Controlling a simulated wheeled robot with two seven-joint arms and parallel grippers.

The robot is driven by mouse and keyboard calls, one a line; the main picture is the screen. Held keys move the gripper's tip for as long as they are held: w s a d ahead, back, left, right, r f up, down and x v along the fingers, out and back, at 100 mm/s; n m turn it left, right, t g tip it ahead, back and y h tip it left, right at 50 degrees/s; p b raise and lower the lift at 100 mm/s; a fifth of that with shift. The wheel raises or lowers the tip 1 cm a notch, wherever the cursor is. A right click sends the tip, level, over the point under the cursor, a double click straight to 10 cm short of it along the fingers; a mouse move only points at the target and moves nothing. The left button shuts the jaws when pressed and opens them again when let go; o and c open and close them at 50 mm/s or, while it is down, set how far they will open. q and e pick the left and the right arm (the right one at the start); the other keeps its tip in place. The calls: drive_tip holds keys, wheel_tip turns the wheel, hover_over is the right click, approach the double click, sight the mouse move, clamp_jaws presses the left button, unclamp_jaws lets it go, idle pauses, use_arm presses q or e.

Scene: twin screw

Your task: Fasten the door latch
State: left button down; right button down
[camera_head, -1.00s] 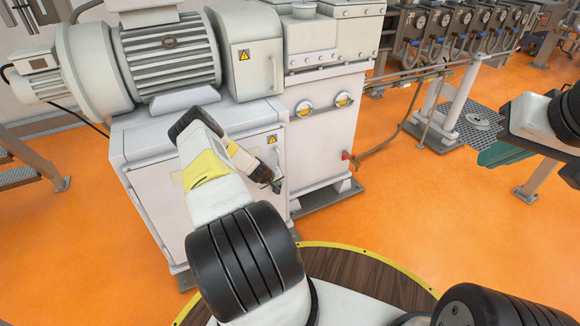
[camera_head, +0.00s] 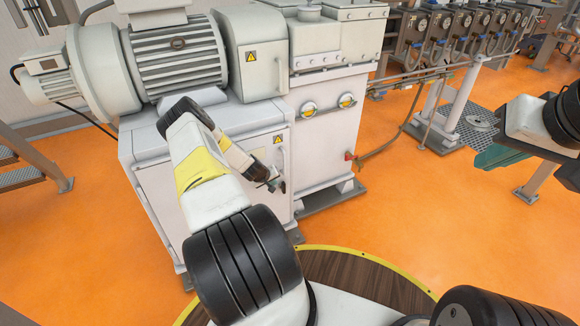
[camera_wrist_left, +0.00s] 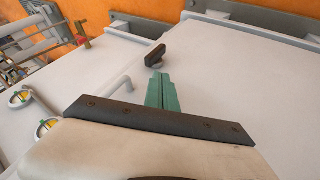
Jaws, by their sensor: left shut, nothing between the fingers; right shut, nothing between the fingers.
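The white cabinet door (camera_head: 271,207) is under the large motor, partly hidden by my left arm. The latch is a small dark knob (camera_wrist_left: 155,55) on the white door in the left wrist view; in the head view it is small at the door's right edge. My left gripper (camera_wrist_left: 158,76) has green fingers, shut and empty, with their tips just short of the knob, seemingly apart from it. In the head view the left gripper (camera_head: 272,182) is by the door's right edge. My right gripper (camera_head: 498,156) is shut and empty over the floor at right, far from the door.
A pale bar handle (camera_wrist_left: 118,85) is on the door beside the left gripper. Gauges (camera_head: 347,100) and a pipe with a red valve (camera_head: 350,156) are to the right of the door. The orange floor (camera_head: 420,215) is open between machine and right arm.

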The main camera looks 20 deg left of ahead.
use_arm(q)
drive_tip(key=v, duration=0.7)
drive_tip(key=shift+w+d+r, duration=0.25)
drive_tip(key=shift+w+r, duration=0.05)
